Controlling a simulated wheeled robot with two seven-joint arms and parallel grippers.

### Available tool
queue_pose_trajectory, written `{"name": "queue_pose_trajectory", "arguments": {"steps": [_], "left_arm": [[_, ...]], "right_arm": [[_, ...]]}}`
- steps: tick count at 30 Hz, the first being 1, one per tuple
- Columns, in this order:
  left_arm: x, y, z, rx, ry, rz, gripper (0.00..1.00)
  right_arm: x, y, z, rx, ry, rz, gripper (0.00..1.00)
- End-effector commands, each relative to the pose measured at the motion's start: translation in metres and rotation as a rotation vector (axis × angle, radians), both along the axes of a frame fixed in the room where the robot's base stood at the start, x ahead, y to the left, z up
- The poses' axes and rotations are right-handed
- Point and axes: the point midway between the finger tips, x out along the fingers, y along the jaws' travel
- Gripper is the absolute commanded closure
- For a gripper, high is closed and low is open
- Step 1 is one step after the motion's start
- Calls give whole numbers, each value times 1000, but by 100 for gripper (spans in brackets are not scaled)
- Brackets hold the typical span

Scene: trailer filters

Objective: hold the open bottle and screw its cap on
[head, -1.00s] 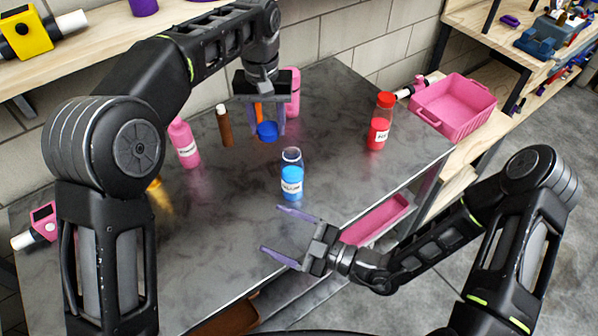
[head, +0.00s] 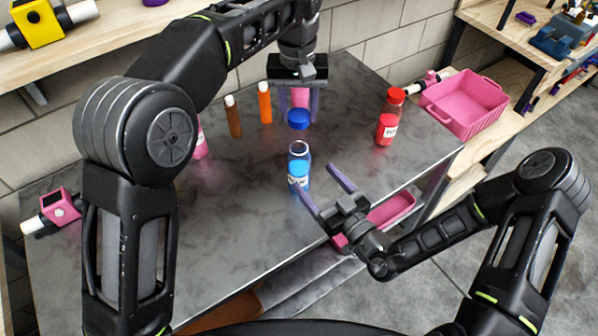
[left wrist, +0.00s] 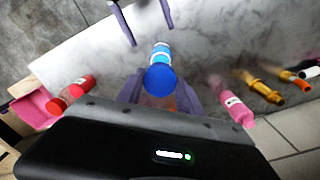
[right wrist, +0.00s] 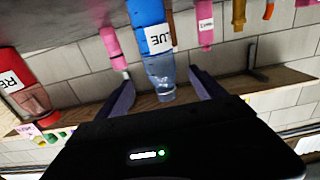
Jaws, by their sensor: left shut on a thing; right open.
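The open bottle (head: 298,175), clear at the neck with blue below and a "BLUE" label, stands upright on the grey table. My left gripper (head: 299,116) is shut on the blue cap (head: 298,124), holding it in the air behind and above the bottle's mouth in the head view. In the left wrist view the cap (left wrist: 160,80) lies between the fingers and partly overlaps the bottle (left wrist: 161,54). My right gripper (head: 325,188) is open, its fingers pointing at the bottle. In the right wrist view the bottle (right wrist: 152,45) appears upside down, between and beyond the fingers.
A red bottle (head: 388,128) stands to the right, near a pink crate (head: 465,105). Brown (head: 233,118) and orange (head: 265,103) tubes stand at the back left. A pink bottle (head: 200,142) is partly hidden by my left arm. The table around the blue bottle is clear.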

Motion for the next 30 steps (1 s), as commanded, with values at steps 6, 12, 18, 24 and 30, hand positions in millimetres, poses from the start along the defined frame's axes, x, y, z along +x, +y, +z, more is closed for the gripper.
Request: {"name": "queue_pose_trajectory", "arguments": {"steps": [6,12,18,24,30], "left_arm": [[0,0,0,0,0,0,94],[0,0,0,0,0,0,94],[0,0,0,0,0,0,94],[0,0,0,0,0,0,94],[0,0,0,0,0,0,94]], "right_arm": [[26,19,1,0,-4,3,21],[56,39,1,-1,-4,3,21],[80,54,0,-1,-2,1,21],[90,60,0,-1,-1,1,21],[90,61,0,0,0,0,21]]}}
